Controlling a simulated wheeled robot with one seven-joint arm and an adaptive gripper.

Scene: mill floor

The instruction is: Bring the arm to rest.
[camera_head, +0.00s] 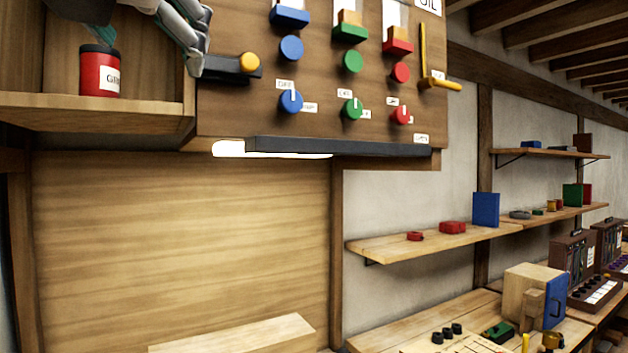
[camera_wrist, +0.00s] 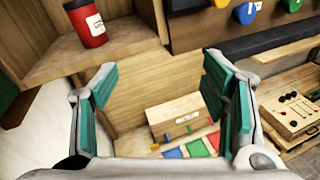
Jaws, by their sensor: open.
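My gripper (camera_wrist: 162,90) is open in the wrist view, with its teal-padded fingers spread wide and nothing between them. A red can with a dark lid (camera_head: 100,72) stands upright on the wooden shelf (camera_head: 95,112), to the left of my gripper. The can also shows at the top left of the wrist view (camera_wrist: 84,24).
A wooden panel (camera_head: 325,75) with blue, green and red knobs and a yellow lever (camera_head: 424,60) is right of my gripper. A dark ledge (camera_head: 340,147) runs below it. A wooden box (camera_wrist: 182,116) sits lower down. Wall shelves (camera_head: 430,240) stand at right.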

